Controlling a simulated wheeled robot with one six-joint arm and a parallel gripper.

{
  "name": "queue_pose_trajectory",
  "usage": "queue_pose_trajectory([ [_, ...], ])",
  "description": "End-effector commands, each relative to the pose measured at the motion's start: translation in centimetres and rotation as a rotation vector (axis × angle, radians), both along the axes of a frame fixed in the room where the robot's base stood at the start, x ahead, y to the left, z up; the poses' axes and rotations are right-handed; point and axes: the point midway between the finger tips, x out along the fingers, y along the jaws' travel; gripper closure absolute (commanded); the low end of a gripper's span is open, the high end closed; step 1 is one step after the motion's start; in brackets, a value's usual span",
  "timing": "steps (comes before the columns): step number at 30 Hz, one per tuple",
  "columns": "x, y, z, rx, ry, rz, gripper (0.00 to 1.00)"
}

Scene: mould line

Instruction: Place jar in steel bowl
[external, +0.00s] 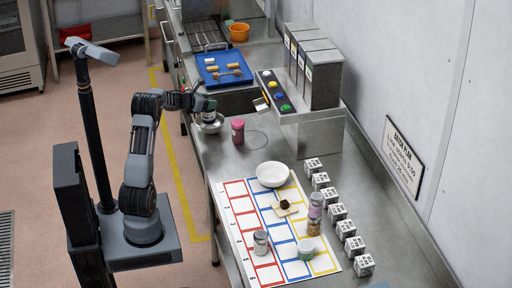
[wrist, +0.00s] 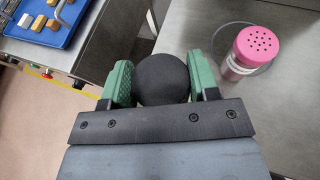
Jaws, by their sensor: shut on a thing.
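My gripper (external: 207,104) is shut on a jar (external: 209,115), over the far left part of the steel counter. In the wrist view the jar shows as a round black lid (wrist: 162,78) between the green fingers of my gripper (wrist: 160,88). The bowl is hidden in the wrist view.
A blue tray (external: 235,80) lies behind. A white bowl (external: 272,175), a coloured grid sheet (external: 240,212), jars and several marked cubes are nearer the front. A button panel stands right.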

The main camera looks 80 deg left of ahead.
Motion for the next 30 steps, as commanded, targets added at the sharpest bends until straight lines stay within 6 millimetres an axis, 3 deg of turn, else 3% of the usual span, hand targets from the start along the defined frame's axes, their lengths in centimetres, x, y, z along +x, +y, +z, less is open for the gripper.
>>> queue_pose_trajectory([
  [7, 0.7, 0.8, -1.0, 0.001, -0.001, 0.0, 0.87],
  [15, 0.8, 0.9, -4.1, 0.0, -0.002, -0.001, 0.87],
  [30, 0.8, 0.9, -4.9, 0.002, -0.001, -0.001, 0.87],
])
